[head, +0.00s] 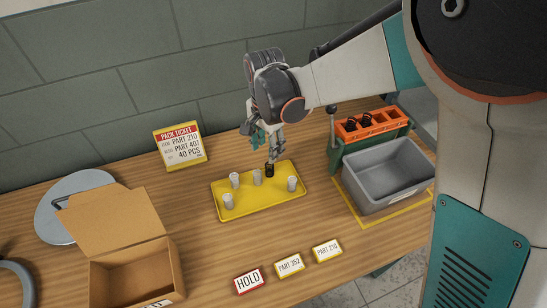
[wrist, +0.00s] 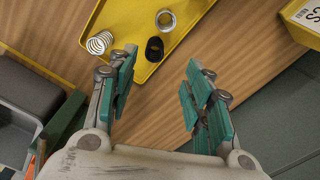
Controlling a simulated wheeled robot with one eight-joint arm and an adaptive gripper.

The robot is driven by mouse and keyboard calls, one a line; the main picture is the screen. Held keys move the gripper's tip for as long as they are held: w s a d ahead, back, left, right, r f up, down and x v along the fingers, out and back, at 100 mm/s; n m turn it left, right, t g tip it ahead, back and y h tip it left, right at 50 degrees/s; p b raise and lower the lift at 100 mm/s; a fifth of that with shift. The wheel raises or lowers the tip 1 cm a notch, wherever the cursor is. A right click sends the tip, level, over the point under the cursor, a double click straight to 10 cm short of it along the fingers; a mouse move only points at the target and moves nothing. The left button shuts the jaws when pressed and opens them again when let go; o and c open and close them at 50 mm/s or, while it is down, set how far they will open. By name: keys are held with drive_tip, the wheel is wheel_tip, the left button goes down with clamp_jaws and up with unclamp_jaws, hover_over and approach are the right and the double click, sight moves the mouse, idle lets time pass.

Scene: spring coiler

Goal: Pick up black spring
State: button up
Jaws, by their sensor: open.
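The black spring (head: 269,172) stands on the yellow tray (head: 240,210) near its back edge, among several silver springs. In the wrist view the black spring (wrist: 154,49) sits just beyond my fingertips, beside a silver spring (wrist: 166,20) and near another silver coil (wrist: 98,42). My gripper (head: 268,150) is above the back of the tray, close to the black spring. In the wrist view my gripper (wrist: 160,68) has its teal fingers spread apart with nothing between them. The black spring appears nearer the left finger.
A grey bin (head: 385,175) and an orange rack (head: 372,124) holding black pieces are right of the tray. An open cardboard box (head: 130,270) is front left. A pack ticket (head: 180,146) stands behind, and small signs (head: 289,265) stand in front. Bare wood surrounds the tray.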

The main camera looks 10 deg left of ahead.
sight(269, 164)
wheel_tip(269, 164, down, 4)
drive_tip(key=shift+r+b, duration=0.25)
drive_tip(key=shift+b, duration=0.1)
drive_tip(key=f, duration=0.1)
drive_tip(key=f+b, duration=0.1)
drive_tip(key=f, duration=0.1)
drive_tip(key=f+b, duration=0.1)
drive_tip(key=f, duration=0.1)
drive_tip(key=shift+s+d+f, duration=0.1)
drive_tip(key=shift+s+d, duration=0.1)
drive_tip(key=shift+d, duration=0.15)
drive_tip(key=c, duration=1.1)
